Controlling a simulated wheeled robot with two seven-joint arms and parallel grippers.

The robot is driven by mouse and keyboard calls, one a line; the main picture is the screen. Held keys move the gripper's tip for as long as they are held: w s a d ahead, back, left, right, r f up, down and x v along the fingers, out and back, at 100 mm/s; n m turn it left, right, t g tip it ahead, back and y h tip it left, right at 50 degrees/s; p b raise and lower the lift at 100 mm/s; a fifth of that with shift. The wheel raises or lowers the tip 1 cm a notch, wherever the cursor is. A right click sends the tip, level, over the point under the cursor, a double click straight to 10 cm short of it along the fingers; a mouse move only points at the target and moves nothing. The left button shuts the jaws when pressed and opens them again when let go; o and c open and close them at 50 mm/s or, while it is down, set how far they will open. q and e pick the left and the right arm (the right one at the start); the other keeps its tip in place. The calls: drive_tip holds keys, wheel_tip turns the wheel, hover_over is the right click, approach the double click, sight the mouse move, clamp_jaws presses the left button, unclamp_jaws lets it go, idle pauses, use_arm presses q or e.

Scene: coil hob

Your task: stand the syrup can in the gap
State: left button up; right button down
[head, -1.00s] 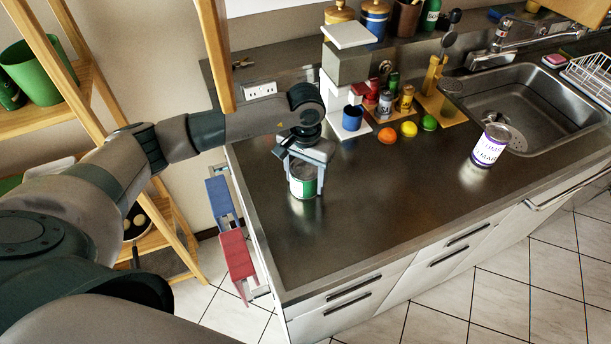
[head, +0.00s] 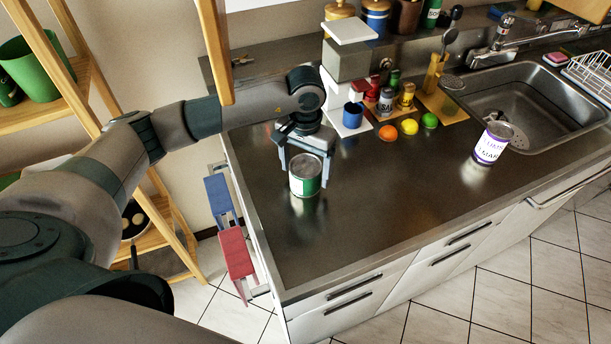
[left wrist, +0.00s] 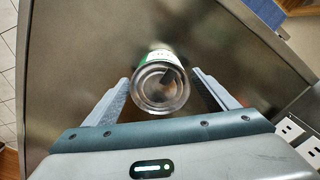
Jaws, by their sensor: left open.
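A can with a green and white label (head: 305,179) stands upright on the left part of the steel counter. My left gripper (head: 305,170) is open, its fingers on either side of this can with clearance. The left wrist view shows the can's round metal end (left wrist: 160,88) between the two spread fingers (left wrist: 162,92). A second can with a purple and white label (head: 491,144) stands alone near the sink; its lettering is too small to read surely. I cannot tell from the labels which can holds syrup. My right gripper is not in view.
Behind the can are a white and grey stand (head: 347,75), a blue mug (head: 352,115), small jars, an orange (head: 388,133), a lemon (head: 409,127) and a lime (head: 429,120). The sink (head: 535,100) is at right. The counter's middle and front (head: 370,210) are clear.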

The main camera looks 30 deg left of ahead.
use_arm(q)
wheel_tip(320, 180, up, 8)
drive_tip(key=b, duration=0.3)
drive_tip(key=shift+r+b, duration=0.45)
drive_tip(key=shift+r, duration=0.25)
drive_tip(key=shift+f, duration=0.1)
